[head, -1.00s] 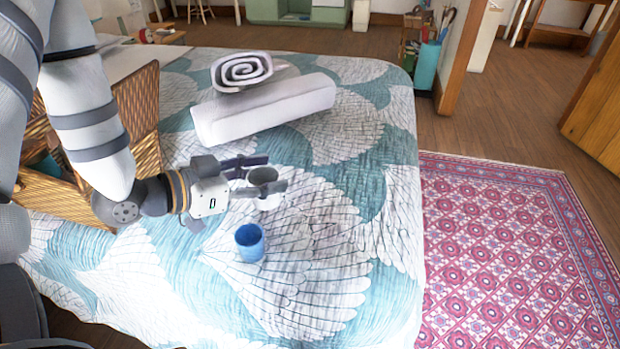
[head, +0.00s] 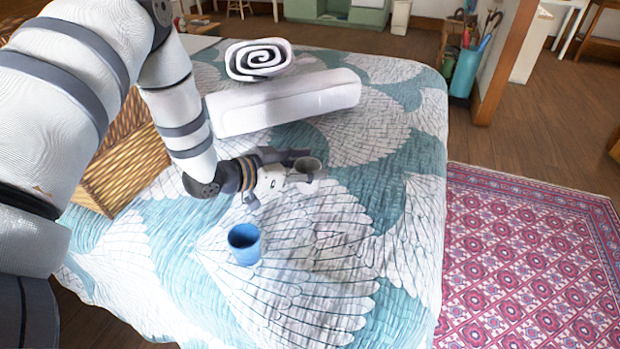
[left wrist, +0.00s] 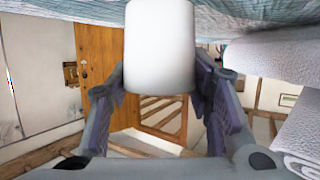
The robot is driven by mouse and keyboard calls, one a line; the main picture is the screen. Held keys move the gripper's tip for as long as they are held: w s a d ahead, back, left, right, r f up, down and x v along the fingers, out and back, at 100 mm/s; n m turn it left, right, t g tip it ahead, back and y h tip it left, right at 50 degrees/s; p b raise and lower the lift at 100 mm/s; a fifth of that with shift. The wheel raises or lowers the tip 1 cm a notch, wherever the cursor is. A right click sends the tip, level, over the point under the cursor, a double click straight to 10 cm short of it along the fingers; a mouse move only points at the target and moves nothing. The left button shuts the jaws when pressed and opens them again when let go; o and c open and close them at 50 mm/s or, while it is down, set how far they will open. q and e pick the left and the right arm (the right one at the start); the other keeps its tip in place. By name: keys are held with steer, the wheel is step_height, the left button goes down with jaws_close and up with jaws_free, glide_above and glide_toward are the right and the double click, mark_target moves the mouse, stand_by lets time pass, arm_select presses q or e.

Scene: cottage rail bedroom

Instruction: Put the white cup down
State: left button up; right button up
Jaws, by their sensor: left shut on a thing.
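The white cup (head: 311,164) is held between the fingers of my left gripper (head: 303,171), over the bed beyond and right of the blue cup. In the left wrist view the white cup (left wrist: 160,48) fills the upper middle, with a dark finger on each side of it. My right gripper is in neither view.
A blue cup (head: 245,245) stands upright on the bedspread, nearer to me. A folded white bedding piece (head: 285,102) and a rolled one (head: 258,58) lie behind the gripper. A wicker basket (head: 125,165) is at left. Bedspread right of the gripper is clear.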

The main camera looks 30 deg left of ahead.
arm_select(q)
step_height(320, 180, down, 4)
steer(key=shift+r, duration=0.5)
steer(key=shift+c, duration=0.6)
steer(key=shift+f, duration=0.1)
steer(key=o, duration=0.9)
steer(key=shift+f, duration=0.15)
steer(key=o, duration=0.4)
